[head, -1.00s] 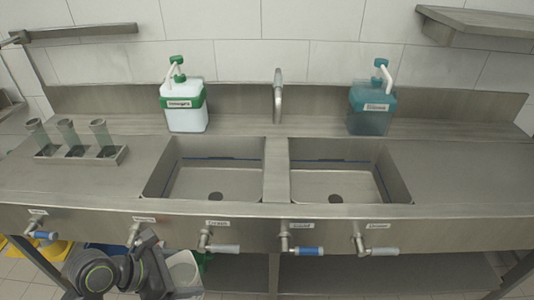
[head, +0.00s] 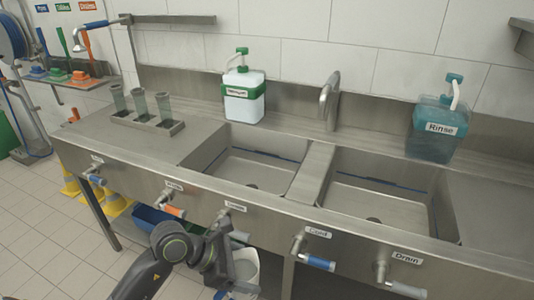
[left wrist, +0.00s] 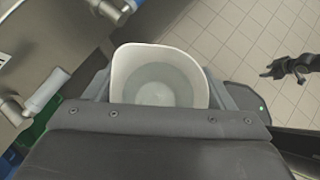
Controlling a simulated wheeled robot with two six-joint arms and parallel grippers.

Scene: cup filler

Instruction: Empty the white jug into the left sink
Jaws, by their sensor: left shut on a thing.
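The white jug (head: 246,262) is in front of and below the counter's front panel, partly hidden by my left arm. My left gripper (left wrist: 158,95) is shut on it, with a finger on each side. In the left wrist view, the open top of the jug (left wrist: 160,54) faces the camera, and greyish clear liquid seems to show inside. The jug looks about upright. The left sink (head: 244,172) is above and behind it, with a drain in its floor. A dark jointed part at the right of the left wrist view may be my right gripper (left wrist: 290,68); its jaws are unclear.
Taps with handles (head: 320,263) stick out of the front panel close to the jug. The right sink (head: 370,195), a faucet (head: 329,100), a green-labelled dispenser (head: 243,95), a blue Rinse dispenser (head: 436,130) and a tube rack (head: 150,122) are on the counter.

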